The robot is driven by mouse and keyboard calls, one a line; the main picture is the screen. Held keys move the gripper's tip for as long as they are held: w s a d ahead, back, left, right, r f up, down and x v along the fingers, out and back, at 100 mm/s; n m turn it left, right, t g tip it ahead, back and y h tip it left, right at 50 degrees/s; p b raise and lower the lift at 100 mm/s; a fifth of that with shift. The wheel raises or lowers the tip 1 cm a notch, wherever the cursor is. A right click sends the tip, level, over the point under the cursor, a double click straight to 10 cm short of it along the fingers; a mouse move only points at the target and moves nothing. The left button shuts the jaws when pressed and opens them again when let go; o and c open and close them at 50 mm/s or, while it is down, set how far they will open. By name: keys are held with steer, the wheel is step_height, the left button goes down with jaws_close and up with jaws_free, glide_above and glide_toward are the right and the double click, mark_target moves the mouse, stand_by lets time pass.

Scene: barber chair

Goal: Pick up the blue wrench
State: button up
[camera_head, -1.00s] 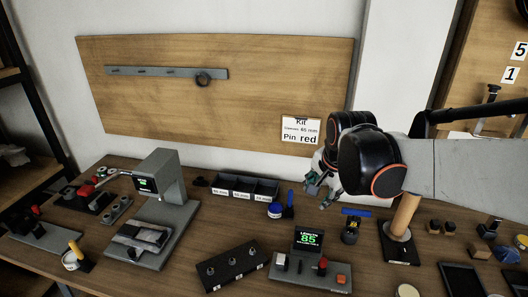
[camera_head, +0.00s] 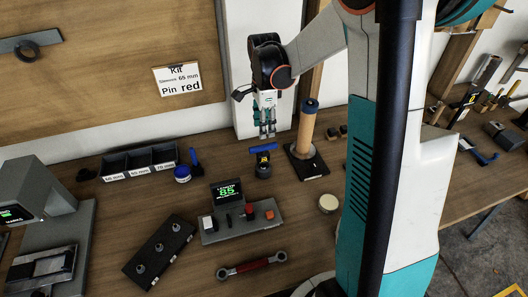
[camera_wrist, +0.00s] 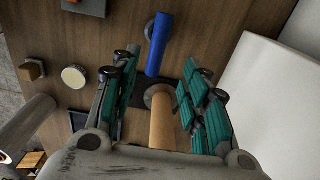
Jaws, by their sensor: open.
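A blue-handled tool (camera_head: 478,151) lies on the bench at the far right in the head view. It looks like the blue wrench, but it is small there and I cannot be sure. It is far from my gripper. My gripper (camera_head: 267,131) points down, open and empty, just behind a blue-topped tool with a black and yellow body (camera_head: 263,162). The wrist view shows my open fingers (camera_wrist: 165,85) with that tool's blue bar (camera_wrist: 158,45) ahead. A wrench with a red middle (camera_head: 252,266) lies at the front of the bench.
A wooden post (camera_head: 307,128) on a black base stands close right of my gripper. It shows between the fingers in the wrist view (camera_wrist: 162,120). A three-bin tray (camera_head: 140,161) and a display panel (camera_head: 240,222) stand left. My arm hides part of the bench.

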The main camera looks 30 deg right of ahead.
mark_target(263, 153)
step_height(263, 153, down, 8)
steer(key=shift+a+f+b, duration=0.1)
steer(key=shift+b, duration=1)
steer(key=f+b, duration=0.1)
steer(key=f, duration=0.1)
steer(key=f+b, duration=0.1)
steer(key=f, duration=0.2)
steer(key=shift+s+a, duration=0.15)
steer(key=shift+a, duration=0.05)
jaws_close()
